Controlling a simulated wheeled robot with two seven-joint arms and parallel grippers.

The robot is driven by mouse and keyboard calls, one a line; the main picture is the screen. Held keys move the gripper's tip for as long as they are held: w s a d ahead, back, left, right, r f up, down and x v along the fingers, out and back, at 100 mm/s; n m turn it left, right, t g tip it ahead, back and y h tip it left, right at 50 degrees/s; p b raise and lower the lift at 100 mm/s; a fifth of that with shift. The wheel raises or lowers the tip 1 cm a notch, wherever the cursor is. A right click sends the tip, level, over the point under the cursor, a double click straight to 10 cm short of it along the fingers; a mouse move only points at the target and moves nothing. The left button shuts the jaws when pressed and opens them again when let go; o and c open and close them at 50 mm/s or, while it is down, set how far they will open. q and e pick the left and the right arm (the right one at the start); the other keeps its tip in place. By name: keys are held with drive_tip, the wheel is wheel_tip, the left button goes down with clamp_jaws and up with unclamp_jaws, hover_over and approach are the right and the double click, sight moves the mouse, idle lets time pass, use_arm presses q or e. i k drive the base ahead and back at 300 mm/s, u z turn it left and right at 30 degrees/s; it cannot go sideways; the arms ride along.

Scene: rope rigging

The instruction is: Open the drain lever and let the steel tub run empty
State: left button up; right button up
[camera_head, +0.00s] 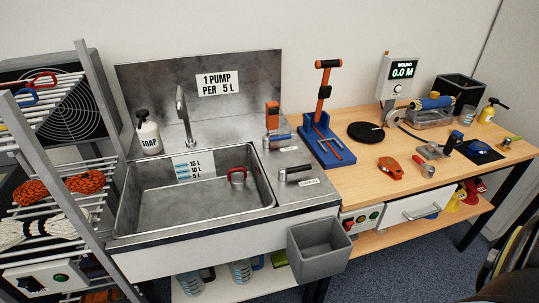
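The steel tub (262,190) is set into a steel counter at the left centre. Its inside looks plain grey, and I cannot tell whether water stands in it. Neither of my grippers shows in the head view.
A tap (184,115) and soap bottle (149,135) stand behind the tub. A grey bin (319,250) hangs in front. A blue-based stand (325,145) is to the right; a rope rack (60,160) is left.

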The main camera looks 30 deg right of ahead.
sight(282, 173)
drive_tip(key=z, duration=0.65)
drive_tip(key=i, duration=0.9)
drive_tip(key=z, duration=0.45)
drive_tip(key=k, duration=0.6)
drive_tip(key=u, duration=0.95)
drive_tip(key=k, duration=0.65)
drive_tip(key=z, duration=0.35)
drive_tip(key=i, duration=0.75)
drive_tip(key=z, duration=0.35)
